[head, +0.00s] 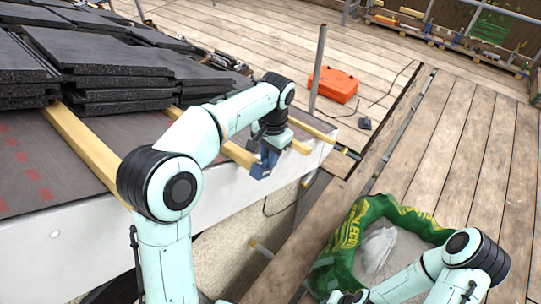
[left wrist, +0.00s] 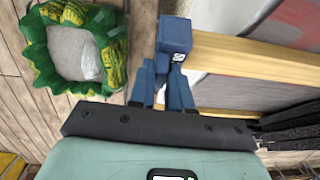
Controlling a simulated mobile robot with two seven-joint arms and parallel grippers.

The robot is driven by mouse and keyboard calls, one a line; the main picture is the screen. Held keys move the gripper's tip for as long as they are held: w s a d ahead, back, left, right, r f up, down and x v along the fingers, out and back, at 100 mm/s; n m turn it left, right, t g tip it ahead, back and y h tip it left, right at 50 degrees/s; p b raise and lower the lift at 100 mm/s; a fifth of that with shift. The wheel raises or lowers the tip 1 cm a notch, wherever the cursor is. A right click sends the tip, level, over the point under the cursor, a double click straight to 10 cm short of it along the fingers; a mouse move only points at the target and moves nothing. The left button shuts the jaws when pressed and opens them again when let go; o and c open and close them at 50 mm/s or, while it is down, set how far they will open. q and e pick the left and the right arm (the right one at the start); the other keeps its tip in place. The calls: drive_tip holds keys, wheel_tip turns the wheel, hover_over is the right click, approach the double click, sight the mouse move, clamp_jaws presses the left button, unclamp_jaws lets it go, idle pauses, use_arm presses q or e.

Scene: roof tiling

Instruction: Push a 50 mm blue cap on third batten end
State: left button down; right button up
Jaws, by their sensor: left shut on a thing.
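My left gripper (head: 264,158) reaches down to the roof edge. Its blue fingers show in the left wrist view (left wrist: 165,82) and are shut on a blue cap (left wrist: 175,34). The cap is at the end of a wooden batten (left wrist: 250,58), lined up with it and seeming to touch it. How far it sits over the end cannot be told. In the head view the blue cap (head: 262,170) hangs at the eave, partly hidden by the gripper. Other bare batten ends (head: 298,146) lie farther along the eave. My right gripper is out of view; only its arm shows at lower right.
Dark tiles (head: 110,75) are stacked on the roof. A green bag (head: 345,245) with pale contents stands on the plank deck below, left of my right arm. An orange case (head: 333,85) lies beyond an upright pole (head: 318,60). The right deck is mostly clear.

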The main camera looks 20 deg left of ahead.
use_arm(q)
drive_tip(key=shift+w+a, duration=0.1)
drive_tip(key=shift+a, duration=0.25)
idle(0.7)
drive_tip(key=c, duration=1)
unclamp_jaws()
drive_tip(key=shift+w+d+r, duration=0.2)
drive_tip(key=shift+w+r, duration=0.35)
drive_tip(key=shift+r, duration=0.25)
drive_tip(key=shift+w+d+r, duration=0.2)
drive_tip(key=shift+w+r, duration=0.3)
drive_tip(key=shift+r, duration=0.35)
drive_tip(key=shift+w+d+r, duration=0.2)
drive_tip(key=shift+w+r, duration=0.35)
drive_tip(key=shift+r, duration=0.25)
